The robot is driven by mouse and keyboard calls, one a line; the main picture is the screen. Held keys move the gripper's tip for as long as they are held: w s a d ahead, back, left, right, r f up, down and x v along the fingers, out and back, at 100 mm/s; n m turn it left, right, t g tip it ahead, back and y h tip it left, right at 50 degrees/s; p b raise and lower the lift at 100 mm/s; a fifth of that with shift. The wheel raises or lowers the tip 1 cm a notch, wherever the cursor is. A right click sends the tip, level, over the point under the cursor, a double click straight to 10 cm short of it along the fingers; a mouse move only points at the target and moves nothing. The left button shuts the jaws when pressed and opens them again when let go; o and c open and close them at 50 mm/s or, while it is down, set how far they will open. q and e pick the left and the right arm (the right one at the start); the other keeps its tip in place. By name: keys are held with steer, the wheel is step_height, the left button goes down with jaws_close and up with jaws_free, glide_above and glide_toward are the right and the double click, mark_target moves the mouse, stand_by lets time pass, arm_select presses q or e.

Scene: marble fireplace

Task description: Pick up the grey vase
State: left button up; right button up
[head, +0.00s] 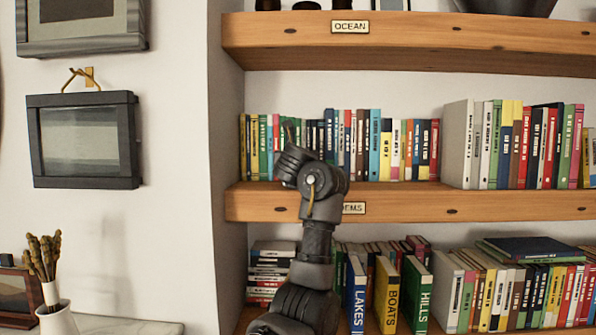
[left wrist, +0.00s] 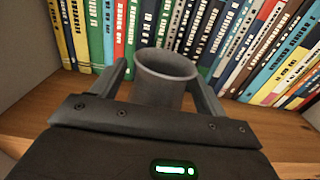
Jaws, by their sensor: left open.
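The grey vase (left wrist: 165,78) shows in the left wrist view, with its round open rim tilted toward the camera. It stands between the two fingers of my left gripper (left wrist: 160,84), in front of a row of books. The fingers are open, one on each side of it; whether either touches it I cannot tell. In the head view my left arm reaches up to the middle shelf, its gripper (head: 289,150) in front of the books. The vase is hidden there behind my arm. My right gripper is not in view.
The middle wooden shelf (head: 420,202) holds a row of upright books (head: 374,145) close behind the vase. The upper shelf (head: 400,40) hangs above, and more books (head: 388,290) fill the lower shelf. A wall (head: 226,120) closes the left side.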

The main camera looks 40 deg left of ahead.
arm_select(q)
steer(key=shift+d, duration=0.1)
steer(key=shift+c, duration=1.4)
steer(key=shift+w+f, duration=0.1)
steer(key=c, duration=1)
steer(key=shift+o, duration=0.2)
